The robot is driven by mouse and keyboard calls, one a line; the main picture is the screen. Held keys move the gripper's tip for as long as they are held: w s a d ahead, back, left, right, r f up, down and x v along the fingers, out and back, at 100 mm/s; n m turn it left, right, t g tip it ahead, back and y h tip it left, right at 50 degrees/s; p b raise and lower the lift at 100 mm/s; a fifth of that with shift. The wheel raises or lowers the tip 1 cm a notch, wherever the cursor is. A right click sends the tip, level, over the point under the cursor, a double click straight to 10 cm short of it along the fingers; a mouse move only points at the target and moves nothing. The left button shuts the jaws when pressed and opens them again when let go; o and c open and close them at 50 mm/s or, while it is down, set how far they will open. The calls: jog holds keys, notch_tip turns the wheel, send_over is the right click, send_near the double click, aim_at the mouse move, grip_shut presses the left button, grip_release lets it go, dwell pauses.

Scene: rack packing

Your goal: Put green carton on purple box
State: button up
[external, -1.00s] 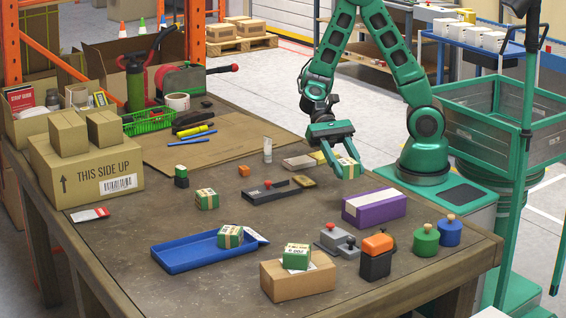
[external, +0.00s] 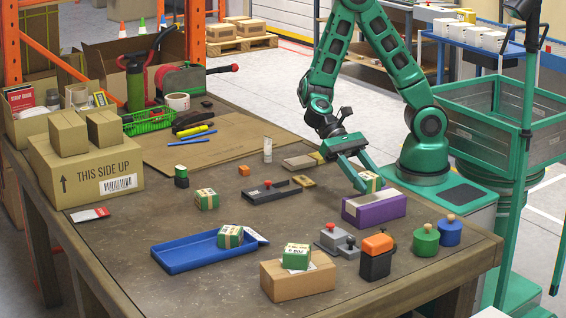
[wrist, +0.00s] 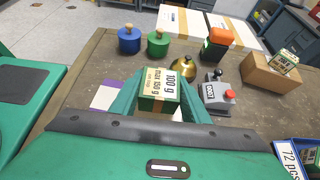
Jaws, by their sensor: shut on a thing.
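My gripper (external: 367,184) is shut on a green carton (external: 371,180), a small green and cream box. It holds the carton just above the back edge of the purple box (external: 376,210) in the external view. In the wrist view the carton (wrist: 159,92) sits between my fingers, its label reading 100 g. The purple box (wrist: 104,98) shows only in part there, behind my left finger. Whether the carton touches the box is not clear. Similar green cartons stand on the table (external: 206,199), in the blue tray (external: 230,236) and on a brown box (external: 296,256).
In front of the purple box are a grey device with a red knob (external: 333,236), an orange and black block (external: 376,257), and green (external: 426,241) and blue (external: 450,233) knobbed weights. The brown box (external: 298,281) stands at the front. A brass bell-like object (wrist: 183,68) shows in the wrist view.

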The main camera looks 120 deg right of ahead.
jog(key=shift+f, duration=1.5)
jog(key=o, duration=1.1)
jog(key=shift+f, duration=0.1)
jog(key=v, duration=1.2)
jog(key=s+d+r+n+h, duration=0.2)
jog(key=s+d+n+h, duration=0.3)
jog(key=s, duration=0.4)
jog(key=s+d+r+n+h, duration=0.2)
jog(key=s+d+n+h, duration=0.4)
jog(key=s+d, duration=0.3)
jog(key=shift+s+d+r+n+h, duration=0.2)
jog(key=shift+s+r+n+h, duration=0.15)
jog(key=shift+s+h, duration=0.25)
